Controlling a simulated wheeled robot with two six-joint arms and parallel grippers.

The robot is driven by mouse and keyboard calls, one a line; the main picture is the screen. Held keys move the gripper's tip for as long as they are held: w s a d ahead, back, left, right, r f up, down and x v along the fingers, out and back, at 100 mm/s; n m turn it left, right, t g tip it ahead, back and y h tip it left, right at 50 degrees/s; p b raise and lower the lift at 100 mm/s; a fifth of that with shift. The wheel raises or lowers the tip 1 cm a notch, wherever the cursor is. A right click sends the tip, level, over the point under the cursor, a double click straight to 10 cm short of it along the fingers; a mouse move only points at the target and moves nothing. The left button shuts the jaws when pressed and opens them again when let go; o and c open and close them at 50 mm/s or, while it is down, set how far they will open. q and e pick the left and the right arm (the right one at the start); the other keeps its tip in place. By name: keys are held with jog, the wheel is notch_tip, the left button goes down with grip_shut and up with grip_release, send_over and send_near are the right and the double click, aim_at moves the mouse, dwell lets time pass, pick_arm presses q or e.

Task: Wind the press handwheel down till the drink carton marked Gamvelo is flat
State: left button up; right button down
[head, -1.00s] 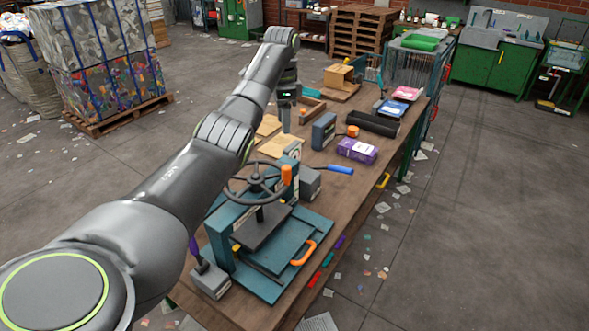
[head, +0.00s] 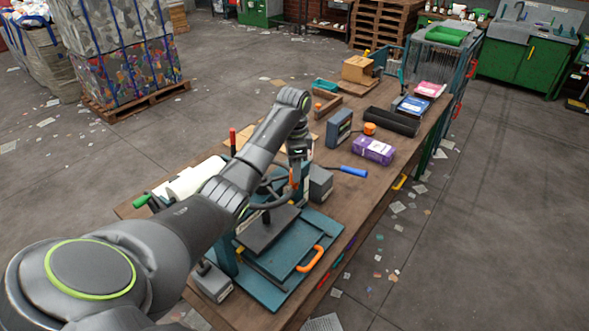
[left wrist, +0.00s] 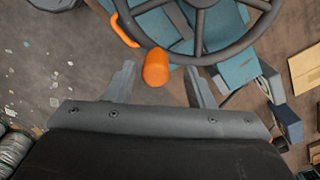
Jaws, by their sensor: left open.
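The press (head: 320,225) stands at the table's near end, with a dark pressing plate (head: 262,232) above its blue base. Its dark handwheel (head: 262,217) is partly hidden by my left arm; it also shows in the left wrist view (left wrist: 200,36). My left gripper (head: 296,182) is at the wheel's rim. In the left wrist view its open fingers (left wrist: 160,76) stand either side of the wheel's orange knob (left wrist: 155,67), not visibly closed on it. A purple carton (head: 373,150) lies on the table beyond the press; I cannot read its marking. My right gripper is out of view.
An orange-handled tray or drawer front (head: 312,258) faces the table's right edge.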

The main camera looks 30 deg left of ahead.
pick_arm(q)
jog(key=shift+s+d+f, duration=0.1)
jog(key=shift+d+f, duration=0.05)
jog(key=shift+f, duration=0.45)
jog(key=shift+s+d+f, duration=0.1)
jog(key=shift+f, duration=0.45)
jog(key=shift+a+f, duration=0.1)
jog(key=shift+f, duration=0.05)
jog(key=shift+c, duration=0.3)
grip_shut()
